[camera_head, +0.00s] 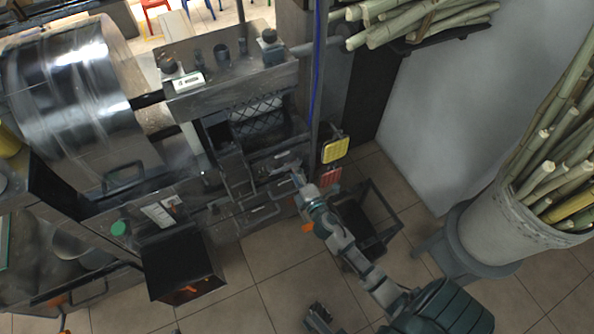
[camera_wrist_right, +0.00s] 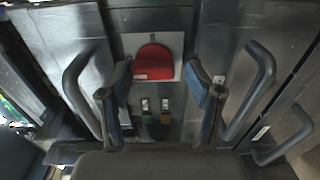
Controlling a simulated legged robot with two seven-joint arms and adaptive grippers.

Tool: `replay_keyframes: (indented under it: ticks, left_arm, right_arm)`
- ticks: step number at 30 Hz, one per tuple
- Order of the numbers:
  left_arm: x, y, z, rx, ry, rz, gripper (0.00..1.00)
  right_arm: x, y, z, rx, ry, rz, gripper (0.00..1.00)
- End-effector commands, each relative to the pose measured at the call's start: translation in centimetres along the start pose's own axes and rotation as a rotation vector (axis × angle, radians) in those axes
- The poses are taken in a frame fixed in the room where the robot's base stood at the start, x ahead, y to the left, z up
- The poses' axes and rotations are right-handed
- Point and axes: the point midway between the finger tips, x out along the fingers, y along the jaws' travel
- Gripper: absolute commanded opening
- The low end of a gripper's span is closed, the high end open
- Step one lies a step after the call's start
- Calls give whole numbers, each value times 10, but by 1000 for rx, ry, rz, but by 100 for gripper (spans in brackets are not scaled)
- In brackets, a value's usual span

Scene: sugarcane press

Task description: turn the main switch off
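The main switch (camera_wrist_right: 153,64) is a red rounded part on a white plate, set in the metal front of the machine in the right wrist view. My right gripper (camera_wrist_right: 160,82) is open, with one finger on each side of the switch and nothing between them. I cannot tell whether the fingers touch the panel. In the head view my right gripper (camera_head: 288,170) reaches the machine's front, and the switch cannot be made out there. A dark part at the bottom edge (camera_head: 318,318) looks like my left gripper; its fingers are unclear.
Curved handles (camera_wrist_right: 82,75) and (camera_wrist_right: 258,80) stand out on both sides. A yellow panel (camera_head: 335,150) and a bucket of canes (camera_head: 500,220) are to the right.

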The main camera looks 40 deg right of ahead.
Motion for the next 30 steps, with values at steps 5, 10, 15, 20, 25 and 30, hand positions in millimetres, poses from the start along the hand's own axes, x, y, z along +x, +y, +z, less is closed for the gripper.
replay_keyframes:
  ticks: [5, 10, 15, 20, 25, 30]
  left_arm:
    - [0, 0, 0, 0, 1, 0, 40]
    - [0, 0, 0, 0, 1, 0, 40]
    - [-1, 1, -1, -2, -1, -2, 40]
    - [-2, 0, 0, -2, -2, -2, 40]
    - [-10, -1, 10, -3, -16, -5, 40]
    - [-31, -5, 32, -8, -52, -15, 40]
  right_arm:
    - [1, 2, 2, 1, -3, 4, 69]
    - [1, 3, 4, 2, -5, 6, 69]
    - [2, 4, 5, 1, -7, 7, 69]
    - [2, 4, 5, 24, -8, 8, 69]
    - [2, 1, 5, 226, -7, 7, 69]
    - [1, -5, 4, 604, -6, 3, 69]
